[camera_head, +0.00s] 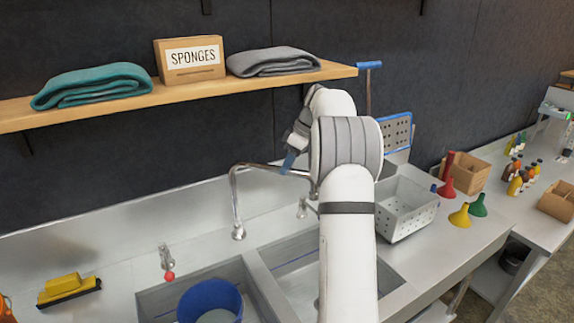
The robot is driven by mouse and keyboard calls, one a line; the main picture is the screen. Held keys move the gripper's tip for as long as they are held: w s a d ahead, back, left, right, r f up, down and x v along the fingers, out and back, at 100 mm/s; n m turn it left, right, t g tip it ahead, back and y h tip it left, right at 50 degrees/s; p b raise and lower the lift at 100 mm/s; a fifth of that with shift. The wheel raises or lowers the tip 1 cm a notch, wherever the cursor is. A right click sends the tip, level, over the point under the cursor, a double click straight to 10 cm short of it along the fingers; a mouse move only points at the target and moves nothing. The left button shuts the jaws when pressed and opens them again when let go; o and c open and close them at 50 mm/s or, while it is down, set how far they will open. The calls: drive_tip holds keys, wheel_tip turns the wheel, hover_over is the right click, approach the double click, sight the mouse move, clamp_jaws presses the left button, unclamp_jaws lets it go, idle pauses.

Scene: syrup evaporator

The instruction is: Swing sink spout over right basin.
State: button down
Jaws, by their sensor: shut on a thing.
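The chrome sink spout (236,195) rises from a round base on the back ledge between two taps. Its upper tube runs to the right, and its outlet end turns down beside my arm, partly hidden. My gripper (289,163) is shut on the spout's upper tube, near the outlet end; the blue fingertips show there. The right basin (300,283) lies below and is partly covered by my arm. The left basin (160,302) holds a blue bucket (210,303). From this angle I cannot tell exactly where the outlet sits above the right basin.
A red-marked tap (167,262) and another tap (302,208) flank the spout. A perforated metal bin (405,208) stands right of my arm, near funnels (460,215). A wooden shelf (190,93) with towels and a sponges box runs above.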

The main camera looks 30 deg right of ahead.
drive_tip(key=shift+w+a+r, duration=0.1)
drive_tip(key=shift+a, duration=0.05)
drive_tip(key=c, duration=1.6)
unclamp_jaws()
drive_tip(key=shift+o, duration=0.8)
drive_tip(key=shift+w+a, duration=0.1)
drive_tip(key=shift+w, duration=0.05)
drive_tip(key=shift+o, duration=0.9)
drive_tip(key=shift+d, duration=0.25)
drive_tip(key=v, duration=0.7)
drive_tip(key=shift+s+r+b, duration=0.25)
drive_tip(key=shift+r+b, duration=0.05)
drive_tip(key=shift+d, duration=0.1)
